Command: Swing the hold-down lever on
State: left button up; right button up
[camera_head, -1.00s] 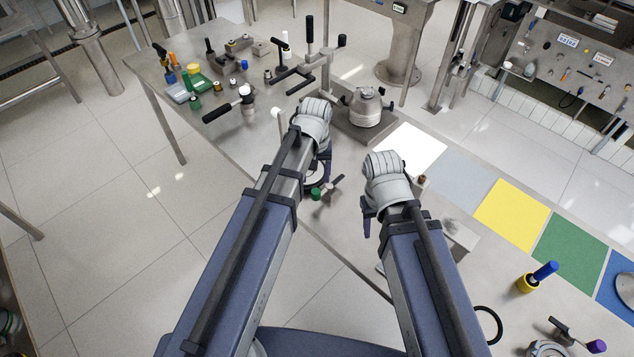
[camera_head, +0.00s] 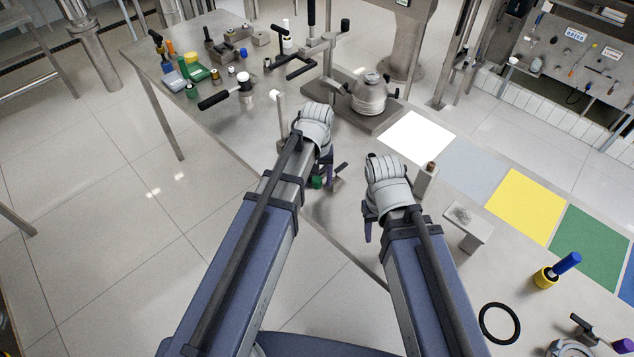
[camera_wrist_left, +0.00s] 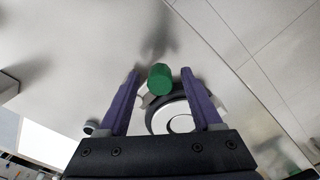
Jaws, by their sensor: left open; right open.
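A green-ended handle (camera_head: 317,182) with a short dark bar sits on the table by my left gripper (camera_head: 328,170). No contact can be made out. My right gripper (camera_head: 368,222) hangs over the table to the right, largely hidden by its wrist. A steel bowl-shaped unit (camera_head: 369,95) stands on a plate behind, beside a post with black-handled arms (camera_head: 300,62). I cannot tell which part is the hold-down lever.
A black-gripped lever (camera_head: 225,96) and small tools stand at the back left. A small block (camera_head: 425,182) and a plate (camera_head: 467,227) are close to my right gripper. White (camera_head: 415,137) and yellow (camera_head: 525,205) mats lie at right. A black ring (camera_head: 500,323) lies at front.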

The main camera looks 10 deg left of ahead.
pick_arm(q)
grip_shut()
dwell(0.5)
dwell(0.9)
